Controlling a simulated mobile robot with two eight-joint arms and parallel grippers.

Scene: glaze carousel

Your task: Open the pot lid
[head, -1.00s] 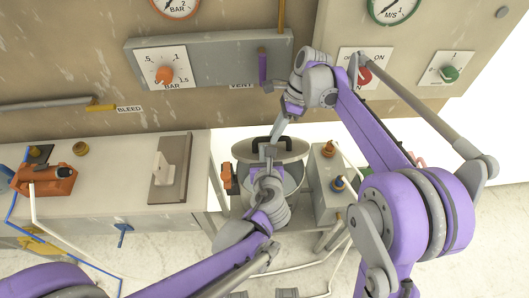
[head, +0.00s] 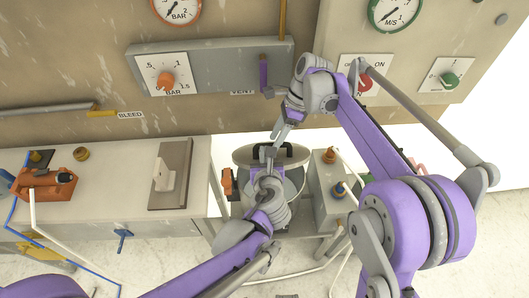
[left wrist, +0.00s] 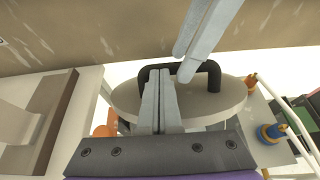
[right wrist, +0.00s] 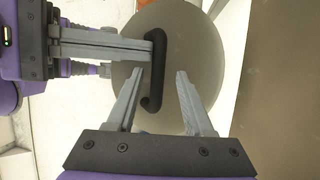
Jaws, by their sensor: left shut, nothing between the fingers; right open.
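The pot lid (head: 244,157) is a round grey disc with a black bar handle (left wrist: 214,76). It sits over the pot (head: 291,188), which my left arm partly hides in the head view. My left gripper (head: 267,152) is shut and empty, its tips at the handle; in the left wrist view (left wrist: 160,72) its fingers overlap the handle's left part. I cannot tell whether they touch it. My right gripper (right wrist: 160,72) is open above the lid (right wrist: 205,60), with the handle (right wrist: 154,92) between its fingers in the right wrist view. Whether the lid is raised is unclear.
A grey box with orange and blue knobs (head: 334,205) stands right of the pot. A counter with a brown plate (head: 170,175) and an orange device (head: 45,184) is at left. A control panel with a dial (head: 164,76) lies behind.

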